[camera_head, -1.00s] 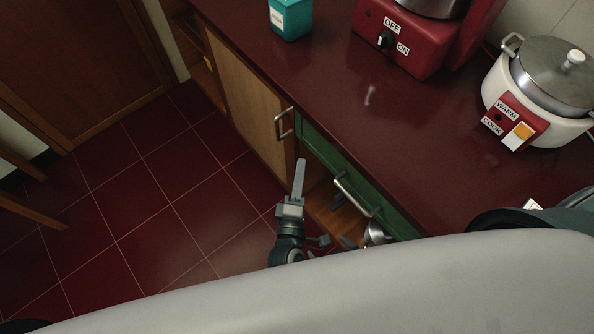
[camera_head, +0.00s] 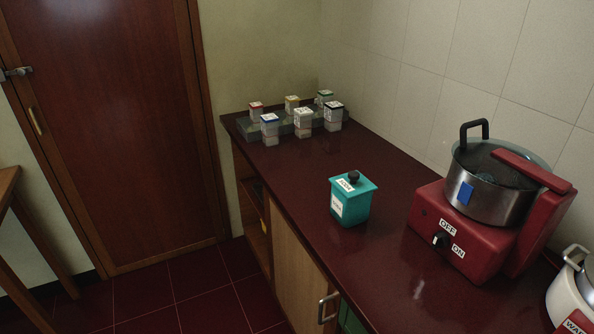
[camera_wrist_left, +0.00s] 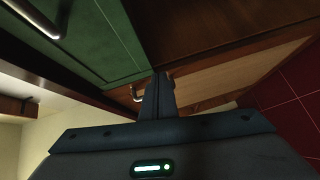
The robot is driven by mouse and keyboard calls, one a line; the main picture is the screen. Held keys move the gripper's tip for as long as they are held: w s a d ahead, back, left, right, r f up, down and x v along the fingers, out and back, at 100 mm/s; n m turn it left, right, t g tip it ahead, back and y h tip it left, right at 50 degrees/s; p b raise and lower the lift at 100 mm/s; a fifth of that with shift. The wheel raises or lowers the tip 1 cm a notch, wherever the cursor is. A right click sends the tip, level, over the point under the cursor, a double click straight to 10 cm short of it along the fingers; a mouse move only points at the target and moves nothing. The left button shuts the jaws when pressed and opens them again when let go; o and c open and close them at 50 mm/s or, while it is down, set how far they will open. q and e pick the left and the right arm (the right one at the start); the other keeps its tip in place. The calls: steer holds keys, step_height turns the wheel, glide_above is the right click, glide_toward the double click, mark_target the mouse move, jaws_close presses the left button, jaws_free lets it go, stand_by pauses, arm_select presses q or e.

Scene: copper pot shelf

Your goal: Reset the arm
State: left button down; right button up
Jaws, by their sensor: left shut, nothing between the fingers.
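My left gripper (camera_wrist_left: 157,97) shows in the left wrist view. Its two fingers are together with nothing between them. It is near the cabinet front, and a green drawer front (camera_wrist_left: 85,40) with a metal handle lies beyond it at the upper left. A second small metal handle (camera_wrist_left: 137,94) shows just behind the fingers; I cannot tell whether they touch it. Neither gripper is in the head view now.
The dark red counter (camera_head: 300,190) holds a teal lidded box (camera_head: 350,200), several small jars on a tray (camera_head: 262,136), and a red cooker (camera_head: 465,240) with a steel pot (camera_head: 490,190). A white cooker (camera_head: 573,290) is at the right edge. Red tiled floor (camera_head: 205,285) lies open at left.

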arm_select(q)
steer(key=s+a+f+m+g+y, duration=0.2)
steer(key=s+a+f+m+g, duration=0.2)
steer(key=s+a+f+m, duration=0.3)
steer(key=s+a+f+m+g+y, duration=0.2)
steer(key=s+a+f+m+g, duration=0.2)
steer(key=a+f, duration=1.4)
steer(key=s+f+m, duration=0.3)
steer(key=f, duration=0.1)
steer(key=shift+s, duration=0.25)
